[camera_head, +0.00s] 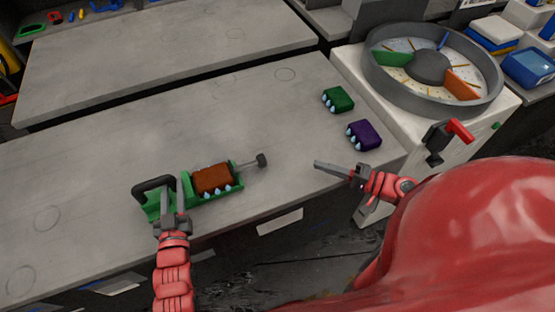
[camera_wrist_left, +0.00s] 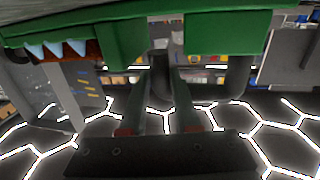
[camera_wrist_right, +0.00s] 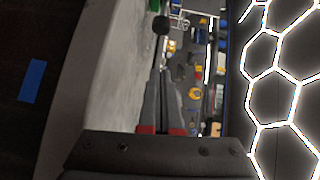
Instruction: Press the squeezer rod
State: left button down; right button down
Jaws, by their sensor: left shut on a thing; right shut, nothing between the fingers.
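The green squeezer (camera_head: 155,207) lies on the grey table, with an orange-brown block (camera_head: 212,179) with pale blue tips seated in it. Its grey rod ends in a dark knob (camera_head: 262,160) that sticks out to the right. A black handle (camera_head: 152,184) is at its left end. My left gripper (camera_head: 174,210) is shut on the squeezer near the handle; the squeezer's green underside (camera_wrist_left: 215,30) fills the top of the left wrist view. My right gripper (camera_head: 318,164) is shut and empty, pointing left, to the right of the knob and apart from it. The knob also shows in the right wrist view (camera_wrist_right: 161,25).
A green block (camera_head: 338,99) and a purple block (camera_head: 364,135) lie at the table's right end. A round grey tray (camera_head: 374,79) with coloured sectors stands on a white cabinet beyond. The table behind the squeezer is clear.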

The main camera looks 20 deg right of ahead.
aim_at(264, 165)
jog(key=shift+w+a, duration=0.1)
jog(key=x, duration=1)
jog(key=shift+a+f, duration=0.1)
jog(key=shift+a, duration=0.05)
jog(key=shift+a+f, duration=0.1)
jog(key=shift+a, duration=1.6)
jog(key=shift+a, duration=1.9)
